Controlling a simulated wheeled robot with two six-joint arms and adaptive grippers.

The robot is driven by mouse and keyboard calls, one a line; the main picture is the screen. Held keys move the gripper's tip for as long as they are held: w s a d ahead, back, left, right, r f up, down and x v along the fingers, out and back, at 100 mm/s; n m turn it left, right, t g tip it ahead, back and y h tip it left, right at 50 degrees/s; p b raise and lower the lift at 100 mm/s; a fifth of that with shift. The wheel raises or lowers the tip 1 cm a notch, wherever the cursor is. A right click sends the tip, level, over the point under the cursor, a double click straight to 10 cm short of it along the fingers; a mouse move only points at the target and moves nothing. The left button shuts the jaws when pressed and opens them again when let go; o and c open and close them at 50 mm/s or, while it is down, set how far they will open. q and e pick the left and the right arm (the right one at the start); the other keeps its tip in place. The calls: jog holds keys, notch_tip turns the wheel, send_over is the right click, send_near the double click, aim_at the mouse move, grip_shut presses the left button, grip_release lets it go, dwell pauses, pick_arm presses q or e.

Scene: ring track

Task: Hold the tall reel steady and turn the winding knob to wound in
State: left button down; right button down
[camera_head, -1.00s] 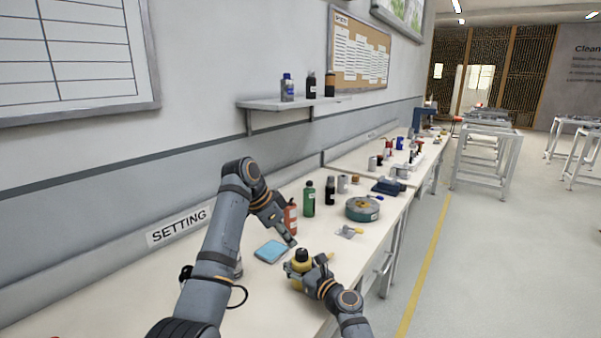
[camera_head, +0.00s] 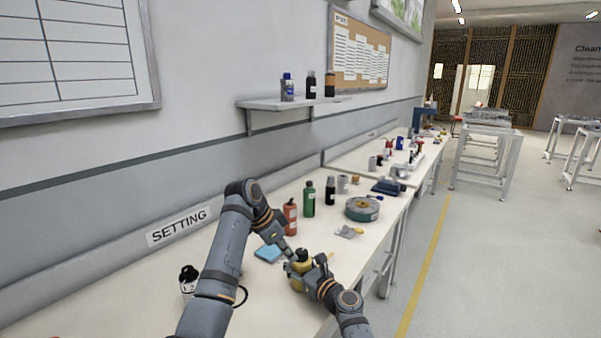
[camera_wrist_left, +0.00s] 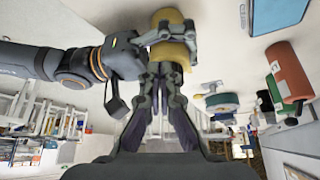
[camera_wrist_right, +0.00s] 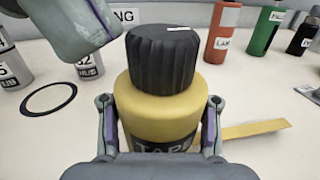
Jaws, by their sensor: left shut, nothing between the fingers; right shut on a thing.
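The tall reel (camera_head: 299,272) stands upright on the bench. It has a yellow body, a ribbed black winding knob (camera_wrist_right: 163,58) on top and a partly hidden label that reads like "TAPE". My right gripper (camera_head: 306,280) is shut around the yellow body, one finger on each side in the right wrist view. My left gripper (camera_head: 289,252) is shut and empty, its tips close beside the knob on its left. In the right wrist view the left gripper (camera_wrist_right: 75,25) shows at upper left, apart from the knob. In the left wrist view the reel (camera_wrist_left: 172,20) shows beyond the fingers.
A blue pad (camera_head: 268,253) lies just left of the reel. Behind stand an orange bottle (camera_head: 290,216), a green bottle (camera_head: 309,198) and a dark bottle (camera_head: 330,190). A round green-grey reel (camera_head: 363,208) lies farther back. A white bottle (camera_head: 188,283) stands left of my left arm.

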pick_arm(q)
jog(key=shift+w+d, duration=0.15)
jog(key=shift+w, duration=0.15)
dwell(0.4)
jog(key=shift+w+a, duration=0.45)
jog(key=shift+w, duration=0.5)
notch_tip(320, 180, up, 6)
jog(key=shift+a, duration=0.45)
dwell(0.5)
